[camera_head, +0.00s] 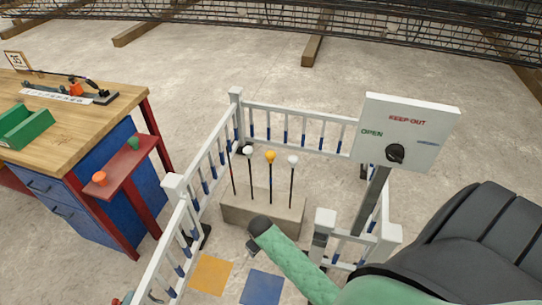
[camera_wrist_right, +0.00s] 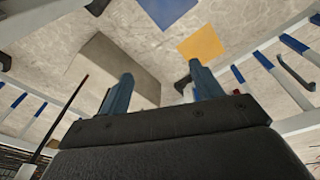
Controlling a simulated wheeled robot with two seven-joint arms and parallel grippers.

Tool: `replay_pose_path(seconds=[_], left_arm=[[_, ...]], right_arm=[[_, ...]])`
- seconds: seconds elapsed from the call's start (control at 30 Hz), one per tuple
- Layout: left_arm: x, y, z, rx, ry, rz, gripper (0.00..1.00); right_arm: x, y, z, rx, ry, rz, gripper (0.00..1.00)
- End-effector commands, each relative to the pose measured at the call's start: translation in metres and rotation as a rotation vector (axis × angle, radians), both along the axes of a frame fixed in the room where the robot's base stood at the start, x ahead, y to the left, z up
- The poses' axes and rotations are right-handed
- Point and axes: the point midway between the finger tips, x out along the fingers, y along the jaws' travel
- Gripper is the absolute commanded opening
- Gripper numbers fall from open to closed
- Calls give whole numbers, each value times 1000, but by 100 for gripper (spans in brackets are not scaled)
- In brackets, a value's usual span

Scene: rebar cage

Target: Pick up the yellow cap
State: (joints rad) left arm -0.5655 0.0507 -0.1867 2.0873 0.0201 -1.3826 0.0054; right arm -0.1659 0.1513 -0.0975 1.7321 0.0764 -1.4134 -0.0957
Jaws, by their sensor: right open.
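The yellow cap (camera_head: 270,156) sits on top of an upright dark rod in a concrete block (camera_head: 262,219), in the head view. A white cap (camera_head: 248,150) tops the rod to its left and another white cap (camera_head: 292,160) the rod to its right. My right gripper (camera_head: 258,228) is in front of the block, lower than the cap in the picture and apart from it. In the right wrist view its two blue fingers (camera_wrist_right: 163,88) are spread with nothing between them. The yellow cap does not show in that view. My left gripper is not in view.
A white railing (camera_head: 300,126) surrounds the block. A sign panel (camera_head: 405,130) with a black knob stands at right. Yellow (camera_head: 211,274) and blue (camera_head: 261,289) floor squares lie in front. A wooden workbench (camera_head: 75,125) with a red shelf (camera_head: 120,166) stands at left.

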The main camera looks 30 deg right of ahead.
Motion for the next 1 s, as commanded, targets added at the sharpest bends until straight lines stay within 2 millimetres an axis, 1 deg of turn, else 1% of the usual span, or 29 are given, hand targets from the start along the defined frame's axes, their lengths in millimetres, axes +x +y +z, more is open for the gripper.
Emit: replay_pose_path(seconds=[0.03,0.07,0.1,0.17,0.2,0.27,0.3,0.37,0.4,0.47,0.5,0.57,0.6,0.7,0.8,0.9,1.0], left_arm=[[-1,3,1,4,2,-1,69],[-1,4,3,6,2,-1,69],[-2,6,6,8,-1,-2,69],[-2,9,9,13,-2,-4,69],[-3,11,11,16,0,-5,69],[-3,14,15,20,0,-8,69],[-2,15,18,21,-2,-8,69],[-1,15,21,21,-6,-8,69],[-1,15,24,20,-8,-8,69],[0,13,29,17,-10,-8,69],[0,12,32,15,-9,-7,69],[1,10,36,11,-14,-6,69],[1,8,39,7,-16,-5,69],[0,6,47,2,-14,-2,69],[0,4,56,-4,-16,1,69],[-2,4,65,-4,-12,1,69],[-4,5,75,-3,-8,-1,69]], right_arm=[[25,-12,5,-10,-7,-1,65],[38,-19,8,-15,-9,-3,65],[55,-28,13,-22,-11,-5,65],[80,-43,21,-31,-14,-9,65],[96,-53,26,-36,-16,-11,65],[120,-68,36,-42,-18,-16,65],[136,-77,43,-46,-22,-20,65],[160,-92,56,-51,-24,-26,65],[175,-102,64,-54,-27,-30,65],[198,-117,78,-57,-31,-37,65],[212,-127,88,-58,-33,-41,65],[234,-142,103,-58,-35,-49,65],[247,-152,113,-58,-37,-54,65],[277,-176,138,-53,-30,-62,65],[298,-200,155,-40,-7,-66,65],[310,-222,164,-21,34,-64,65],[316,-238,167,6,83,-54,65]])
